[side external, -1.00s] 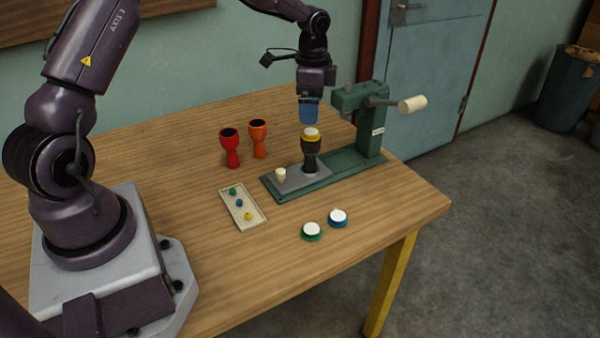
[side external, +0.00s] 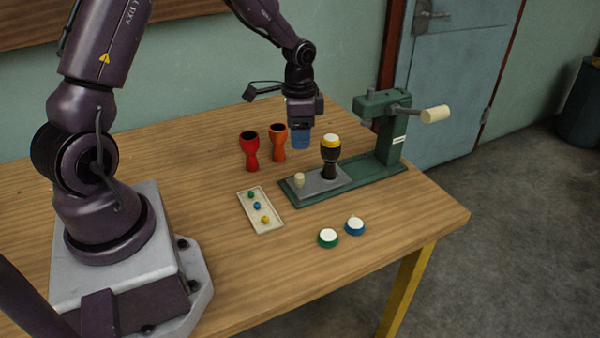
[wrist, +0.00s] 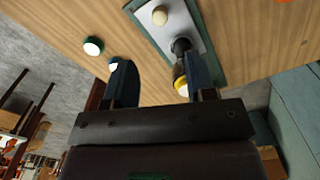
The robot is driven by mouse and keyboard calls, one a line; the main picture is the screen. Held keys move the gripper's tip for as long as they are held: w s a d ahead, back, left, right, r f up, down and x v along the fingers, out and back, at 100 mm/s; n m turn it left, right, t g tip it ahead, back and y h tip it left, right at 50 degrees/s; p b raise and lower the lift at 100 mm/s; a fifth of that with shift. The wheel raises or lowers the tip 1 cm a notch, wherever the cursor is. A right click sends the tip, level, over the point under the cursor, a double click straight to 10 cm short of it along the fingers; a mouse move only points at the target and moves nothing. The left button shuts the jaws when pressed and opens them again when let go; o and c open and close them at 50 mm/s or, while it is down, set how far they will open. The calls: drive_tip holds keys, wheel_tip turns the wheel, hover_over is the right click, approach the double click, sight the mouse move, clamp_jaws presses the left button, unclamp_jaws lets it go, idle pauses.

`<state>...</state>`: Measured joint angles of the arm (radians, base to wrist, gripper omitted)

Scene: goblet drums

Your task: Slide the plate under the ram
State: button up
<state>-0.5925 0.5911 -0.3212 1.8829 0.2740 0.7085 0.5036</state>
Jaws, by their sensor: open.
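The grey plate (side external: 322,183) lies on the green press base (side external: 372,178), with a cream knob (side external: 299,180) at its left end. A black drum with a yellow rim and white head (side external: 330,158) stands upright on the plate, left of the press head (side external: 383,103); the ram is not clearly visible. The wrist view shows the knob (wrist: 160,16), plate (wrist: 185,25) and drum (wrist: 181,82), the drum partly behind a finger. My gripper (side external: 300,143) is open and empty, beside the drum to its left, above the knob. Its blue fingers (wrist: 162,88) are spread in the wrist view.
Red (side external: 249,150) and orange (side external: 278,142) drums stand behind left. A tray (side external: 275,226) of small coloured pieces lies in front. Green-rimmed (side external: 327,238) and blue-rimmed (side external: 354,225) white discs lie on the table's front right. The press handle (side external: 434,114) sticks out right.

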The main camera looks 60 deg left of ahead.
sight(299, 175)
wheel_tip(299, 175, down, 11)
drive_tip(key=shift+f, duration=0.1)
idle(0.3)
